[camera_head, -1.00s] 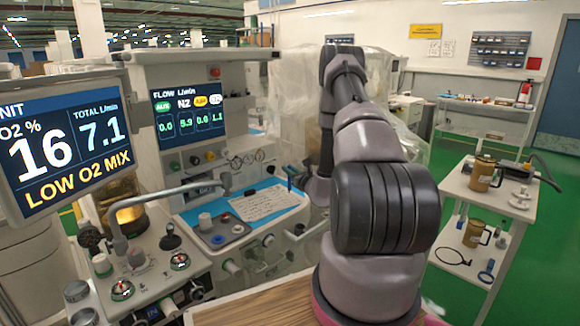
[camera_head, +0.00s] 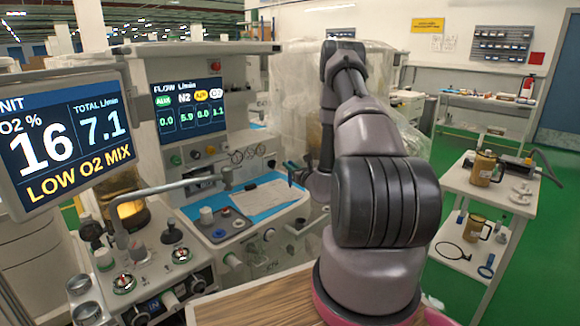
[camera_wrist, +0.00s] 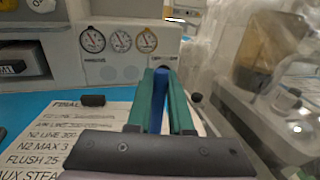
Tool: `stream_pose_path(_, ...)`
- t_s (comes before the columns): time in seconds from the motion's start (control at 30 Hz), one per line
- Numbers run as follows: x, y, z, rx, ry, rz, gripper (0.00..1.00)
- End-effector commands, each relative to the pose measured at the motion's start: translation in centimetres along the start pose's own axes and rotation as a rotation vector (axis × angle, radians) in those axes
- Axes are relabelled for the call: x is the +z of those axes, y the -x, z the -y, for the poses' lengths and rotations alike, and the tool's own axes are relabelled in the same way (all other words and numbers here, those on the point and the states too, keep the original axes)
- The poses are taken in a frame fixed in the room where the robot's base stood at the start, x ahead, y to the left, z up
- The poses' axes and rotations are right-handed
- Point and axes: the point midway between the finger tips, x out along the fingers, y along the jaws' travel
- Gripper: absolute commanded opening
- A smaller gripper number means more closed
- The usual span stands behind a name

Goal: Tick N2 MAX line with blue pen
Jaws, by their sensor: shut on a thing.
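The checklist paper (camera_wrist: 75,135) lies on a blue mat (camera_wrist: 40,103), with printed lines including N2 LINE, N2 MAX and FLUSH. The N2 MAX line (camera_wrist: 33,145) shows at the left, and its right part is hidden behind my gripper body. My gripper (camera_wrist: 161,76) has green fingers shut on the blue pen (camera_wrist: 157,101), over the right side of the paper. I cannot tell whether the pen tip touches anything. In the head view the paper (camera_head: 258,197) lies on the cart's worktop, with my gripper (camera_head: 293,177) at its right end.
A small black object (camera_wrist: 93,100) lies at the paper's top edge. Round gauges (camera_wrist: 120,41) stand behind the mat. A clear plastic cover (camera_head: 295,95) hangs to the right of the cart. A bent metal arm (camera_head: 178,185) and knobs crowd the left.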

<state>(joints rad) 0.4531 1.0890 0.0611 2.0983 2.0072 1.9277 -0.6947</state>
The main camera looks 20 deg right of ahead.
Motion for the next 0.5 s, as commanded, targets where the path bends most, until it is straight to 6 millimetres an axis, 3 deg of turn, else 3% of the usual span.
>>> stream_pose_path(0.5, -0.54, -0.01, 0.01, 0.0, 0.0, 0.0, 0.0)
